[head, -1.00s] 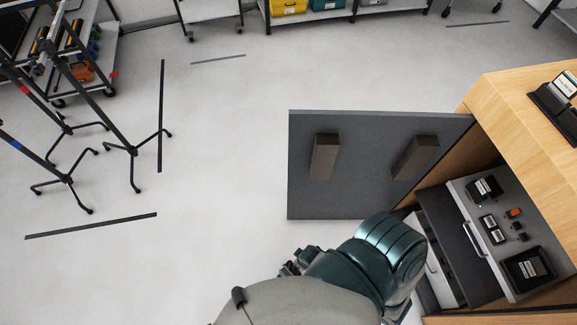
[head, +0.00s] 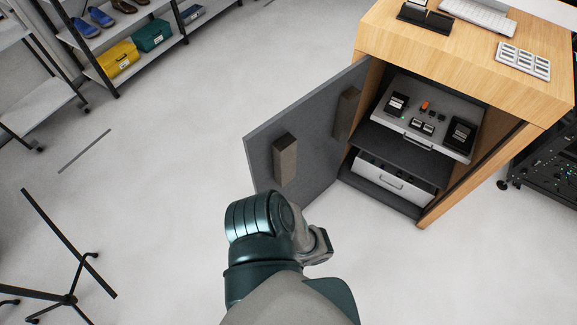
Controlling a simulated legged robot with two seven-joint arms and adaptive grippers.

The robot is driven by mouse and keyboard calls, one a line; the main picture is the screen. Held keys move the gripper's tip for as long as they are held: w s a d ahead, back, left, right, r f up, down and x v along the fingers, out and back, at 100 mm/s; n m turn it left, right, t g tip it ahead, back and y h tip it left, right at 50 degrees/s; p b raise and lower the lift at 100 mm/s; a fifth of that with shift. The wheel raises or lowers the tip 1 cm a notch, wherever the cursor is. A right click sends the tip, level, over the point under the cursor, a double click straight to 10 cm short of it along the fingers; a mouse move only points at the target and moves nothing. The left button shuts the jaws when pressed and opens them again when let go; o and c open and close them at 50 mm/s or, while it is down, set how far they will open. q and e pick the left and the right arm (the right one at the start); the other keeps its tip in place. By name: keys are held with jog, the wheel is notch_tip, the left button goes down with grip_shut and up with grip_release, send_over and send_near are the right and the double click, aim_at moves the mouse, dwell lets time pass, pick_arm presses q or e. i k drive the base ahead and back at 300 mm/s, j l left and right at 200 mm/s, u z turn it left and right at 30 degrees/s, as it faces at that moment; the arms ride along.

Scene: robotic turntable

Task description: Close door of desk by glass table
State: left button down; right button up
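The desk (head: 455,65) is a light wood cabinet at the upper right of the head view, with its front compartment exposed. Its dark grey door (head: 315,125) stands wide open, swung out to the left of the opening. Two brown block-shaped pieces (head: 285,160) are on the door's visible face. A dark teal and grey arm of mine rises from the bottom centre, and its joint overlaps the door's lower edge in the picture. I cannot tell whether it touches the door. Neither gripper can be made out. No glass table is recognisable.
Inside the desk, a pulled-out upper drawer (head: 400,125) holds small devices, above a white lower drawer (head: 395,182). A black stand (head: 70,298) is lower left.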

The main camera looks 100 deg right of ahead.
aim_at(298, 153)
jog(key=i+z, duration=0.45)
jog(key=i+j+z, duration=0.15)
jog(key=z, duration=0.35)
jog(key=i+z, duration=0.15)
jog(key=z, duration=0.3)
jog(key=i+z, duration=0.2)
jog(key=z, duration=0.25)
jog(key=i+z, duration=0.15)
jog(key=z, duration=0.35)
jog(key=i+j+z, duration=0.15)
jog(key=z, duration=0.3)
jog(key=i+j+z, duration=0.1)
jog(key=z, duration=0.35)
jog(key=i+j+z, duration=0.15)
jog(key=z, duration=0.35)
jog(key=i+j+z, duration=0.3)
jog(key=z, duration=0.2)
jog(key=i+j+z, duration=0.2)
jog(key=z, duration=0.3)
jog(key=j+z, duration=0.5)
jog(key=i, duration=0.05)
